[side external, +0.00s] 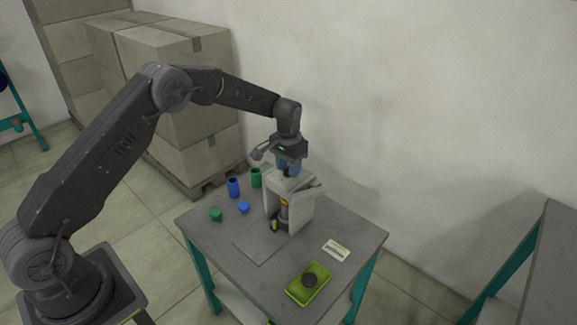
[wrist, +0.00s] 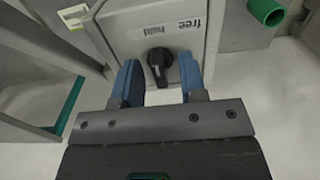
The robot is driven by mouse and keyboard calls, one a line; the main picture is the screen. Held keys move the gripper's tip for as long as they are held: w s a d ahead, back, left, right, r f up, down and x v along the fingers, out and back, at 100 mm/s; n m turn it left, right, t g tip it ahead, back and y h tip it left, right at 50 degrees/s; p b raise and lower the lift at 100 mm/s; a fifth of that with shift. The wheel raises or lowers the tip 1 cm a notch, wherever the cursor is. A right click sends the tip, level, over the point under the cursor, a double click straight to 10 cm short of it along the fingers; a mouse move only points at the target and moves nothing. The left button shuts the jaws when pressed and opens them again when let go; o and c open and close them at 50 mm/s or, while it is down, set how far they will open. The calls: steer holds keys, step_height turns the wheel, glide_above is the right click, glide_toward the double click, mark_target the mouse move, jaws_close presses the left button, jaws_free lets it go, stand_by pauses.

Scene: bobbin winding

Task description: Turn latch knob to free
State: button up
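A black latch knob (wrist: 155,54) sits on the light grey top of the winder housing (wrist: 119,38), with upside-down labels "free" (wrist: 188,24) and "hold" (wrist: 152,31) beside it. Its grip bar runs down the wrist view; I cannot tell which label it is set to. My gripper (wrist: 159,78) has two blue fingers spread apart on either side of the knob, with a gap to each. In the side view my gripper (side external: 289,166) points down just above the housing (side external: 272,201), and the knob is hard to make out there.
A blue cup (side external: 233,187) and a green cup (side external: 256,178) stand behind the housing to the left, with a green piece (side external: 215,214) and a blue piece (side external: 244,207) nearby. A yellow-green tray (side external: 294,292) and a white card (side external: 336,248) lie in front. The right table corner is bare.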

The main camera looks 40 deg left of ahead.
steer(key=shift+c, duration=0.4)
jaws_close()
steer(key=shift+m, duration=0.3)
steer(key=m, duration=0.5)
steer(key=shift+m, duration=0.3)
steer(key=m, duration=0.5)
steer(key=shift+r+m, duration=0.1)
steer(key=shift+m, duration=0.2)
steer(key=shift+o, duration=0.4)
jaws_free()
